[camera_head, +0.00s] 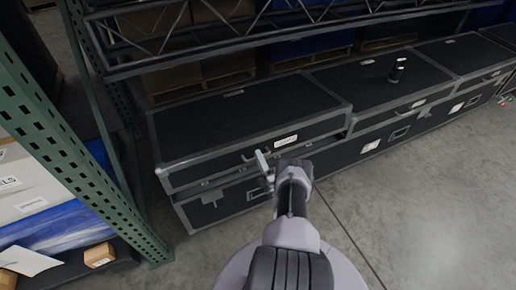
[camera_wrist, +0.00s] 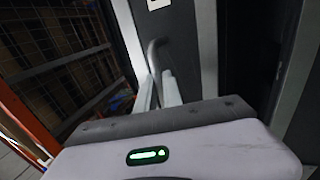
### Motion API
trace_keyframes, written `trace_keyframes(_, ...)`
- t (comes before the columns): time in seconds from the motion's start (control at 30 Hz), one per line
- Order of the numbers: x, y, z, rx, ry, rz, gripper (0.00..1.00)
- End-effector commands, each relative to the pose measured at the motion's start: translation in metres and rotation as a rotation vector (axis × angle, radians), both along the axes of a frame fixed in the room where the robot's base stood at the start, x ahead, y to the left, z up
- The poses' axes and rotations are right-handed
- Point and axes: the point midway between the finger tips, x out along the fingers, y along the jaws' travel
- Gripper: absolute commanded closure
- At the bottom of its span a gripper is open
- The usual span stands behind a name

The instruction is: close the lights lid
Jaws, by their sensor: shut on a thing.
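The lights case is the leftmost black case with grey edges; its lid (camera_head: 240,112) carries a white label (camera_head: 286,140) on the front, too small to read surely. The lid lies nearly level, with a narrow dark gap along its front above the case body (camera_head: 240,196). My gripper (camera_head: 265,163) is at the lid's front and shut on a grey lid handle, which shows in the wrist view (camera_wrist: 154,52) between the two pale fingers (camera_wrist: 158,92). The gripper partly hides the handle and the front seam in the head view.
More black cases stand in a row to the right; a small dark cylinder (camera_head: 397,68) stands on the neighbouring lid (camera_head: 380,78). A metal truss (camera_head: 240,32) runs above and behind. A green rack upright (camera_head: 75,165) and boxes (camera_head: 25,185) are at left.

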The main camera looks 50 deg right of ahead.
Motion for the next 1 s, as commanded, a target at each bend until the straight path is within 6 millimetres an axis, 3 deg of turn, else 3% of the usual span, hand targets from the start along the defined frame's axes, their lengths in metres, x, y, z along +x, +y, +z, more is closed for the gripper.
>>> trace_keyframes(0.2,-0.001,0.001,-0.014,-0.019,-0.027,0.002,1.0)
trace_keyframes(0.63,-0.001,0.0,-0.015,-0.023,-0.033,0.001,1.0)
trace_keyframes(0.7,-0.001,0.0,-0.015,-0.024,-0.033,0.002,0.79)
trace_keyframes(0.77,-0.001,0.0,-0.015,-0.023,-0.033,0.002,0.69)
trace_keyframes(1.0,-0.001,0.0,-0.015,-0.023,-0.033,0.001,0.69)
